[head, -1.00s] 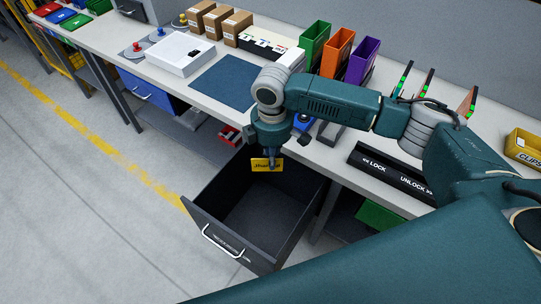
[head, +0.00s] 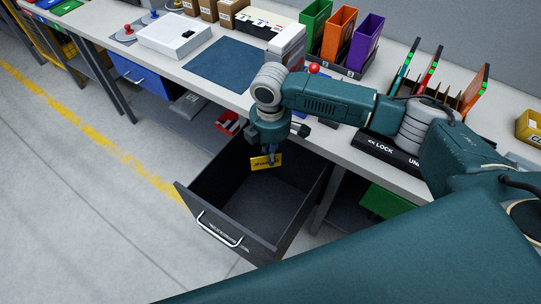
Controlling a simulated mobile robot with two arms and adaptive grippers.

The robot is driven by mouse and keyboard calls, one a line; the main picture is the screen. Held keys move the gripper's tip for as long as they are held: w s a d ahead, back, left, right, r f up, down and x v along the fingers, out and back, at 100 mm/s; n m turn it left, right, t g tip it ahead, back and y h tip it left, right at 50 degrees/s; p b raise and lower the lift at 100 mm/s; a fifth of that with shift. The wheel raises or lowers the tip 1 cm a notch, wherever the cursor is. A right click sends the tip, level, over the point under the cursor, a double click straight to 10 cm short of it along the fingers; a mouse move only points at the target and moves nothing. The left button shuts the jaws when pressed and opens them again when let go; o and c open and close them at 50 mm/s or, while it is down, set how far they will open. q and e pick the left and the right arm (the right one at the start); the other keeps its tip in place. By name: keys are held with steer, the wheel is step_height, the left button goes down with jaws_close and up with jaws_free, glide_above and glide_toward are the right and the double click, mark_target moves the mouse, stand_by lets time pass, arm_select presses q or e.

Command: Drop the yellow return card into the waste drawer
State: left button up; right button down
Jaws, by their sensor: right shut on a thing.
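The yellow return card (head: 262,163) hangs below my right gripper (head: 271,154), which is shut on it. The dark writing on the card is too small to read surely. The waste drawer (head: 226,234) is dark grey, pulled out from under the bench, with a silver handle on its front. The part of its floor that shows is bare. In the head view the card appears over the back part of the drawer opening; its exact height above the floor is hard to tell. My left gripper is not in view.
The bench (head: 219,94) edge runs just behind the drawer. On it are a blue mat (head: 229,75), a white box (head: 175,37), green, orange and purple holders (head: 341,32), and a black LOCK bar (head: 384,150). A blue drawer (head: 139,75) is further left. Grey floor lies left.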

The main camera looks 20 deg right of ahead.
steer(key=c, duration=1.8)
jaws_free()
step_height(320, 180, up, 12)
steer(key=shift+f, duration=0.1)
